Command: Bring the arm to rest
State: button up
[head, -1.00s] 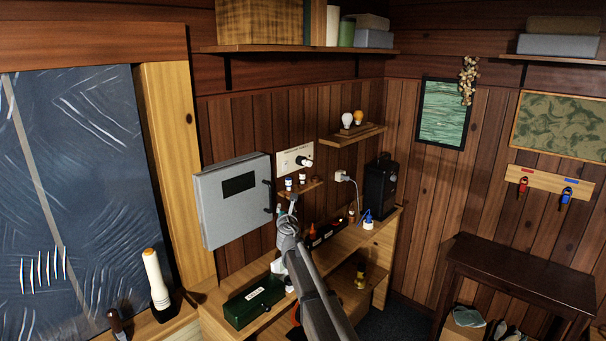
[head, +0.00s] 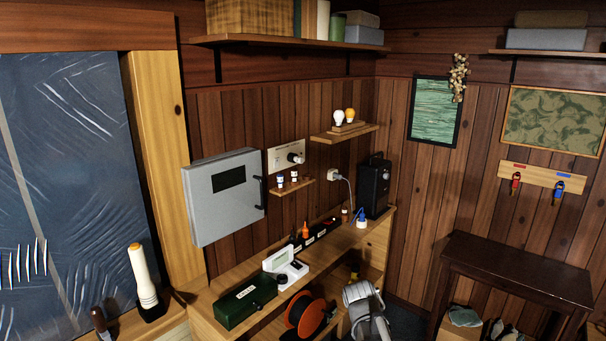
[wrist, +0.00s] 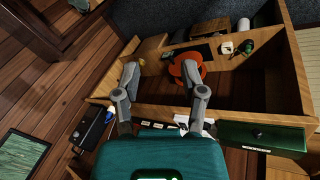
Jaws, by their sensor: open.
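My gripper (wrist: 160,73) is open in the wrist view, its two fingers apart with nothing between them. It hangs above the workbench (wrist: 158,108), with the orange reel (wrist: 203,60) beyond the right finger. In the head view my arm shows low at the centre right, in front of the bench (head: 212,298); its fingers cannot be made out there. It appears clear of the things on the bench top.
The green box (head: 245,303), white device (head: 286,267) and black speaker-like box (head: 375,187) stand on the bench. The orange reel also shows in the head view (head: 302,311). A dark table (head: 515,262) stands to the right. A grey cabinet (head: 224,212) hangs on the wall.

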jog(key=s+f+m+g+y, duration=0.1)
jog(key=s+m, duration=0.1)
jog(key=s, duration=0.4)
jog(key=s+a+f+m+g+y+b, duration=0.1)
jog(key=s+f+m+g+y, duration=0.1)
jog(key=s, duration=0.3)
jog(key=shift+s+a+m+g, duration=0.25)
jog(key=shift+s+m+g, duration=0.05)
jog(key=shift+s+m, duration=0.1)
jog(key=shift+w, duration=0.1)
